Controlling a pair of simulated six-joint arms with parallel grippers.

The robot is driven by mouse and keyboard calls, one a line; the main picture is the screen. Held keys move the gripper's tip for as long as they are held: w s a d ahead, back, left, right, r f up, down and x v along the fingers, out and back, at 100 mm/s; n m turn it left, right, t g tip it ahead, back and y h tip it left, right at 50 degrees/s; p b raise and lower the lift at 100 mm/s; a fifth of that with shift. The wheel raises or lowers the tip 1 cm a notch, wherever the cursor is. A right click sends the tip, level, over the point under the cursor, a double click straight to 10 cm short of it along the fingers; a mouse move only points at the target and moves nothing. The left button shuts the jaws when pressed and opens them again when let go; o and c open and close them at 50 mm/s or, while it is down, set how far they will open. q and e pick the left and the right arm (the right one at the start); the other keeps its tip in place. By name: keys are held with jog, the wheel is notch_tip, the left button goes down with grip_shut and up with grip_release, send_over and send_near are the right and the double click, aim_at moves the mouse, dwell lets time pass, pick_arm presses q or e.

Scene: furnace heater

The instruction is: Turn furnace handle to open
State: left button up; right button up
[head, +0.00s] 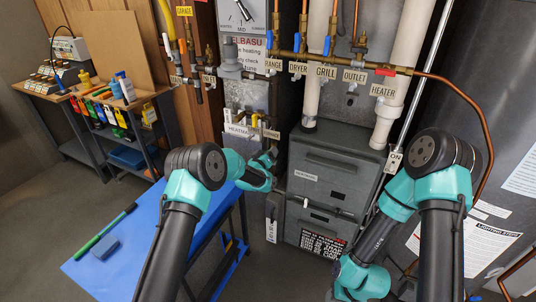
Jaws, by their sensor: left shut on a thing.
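The furnace (338,172) is a dark grey cabinet with an upper and a lower panel in the middle of the head view. My left gripper (270,160) is at the upper left edge of the furnace. It is shut on the furnace handle, which is mostly hidden by the fingers and wrist, so its turn angle cannot be told. My right arm hangs in front of the furnace's right side, with its wrist low at the bottom edge. The fingers of my right gripper do not show.
A gas pipe (345,60) with blue levers and a red lever (385,72) runs above the furnace. A workbench (140,100) stands at far left.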

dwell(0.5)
pick_arm(q)
jog(key=o, duration=0.9)
jog(key=v, duration=1.7)
jog(key=shift+s+a, duration=0.15)
jog(key=shift+s, duration=0.05)
jog(key=shift+c, duration=0.4)
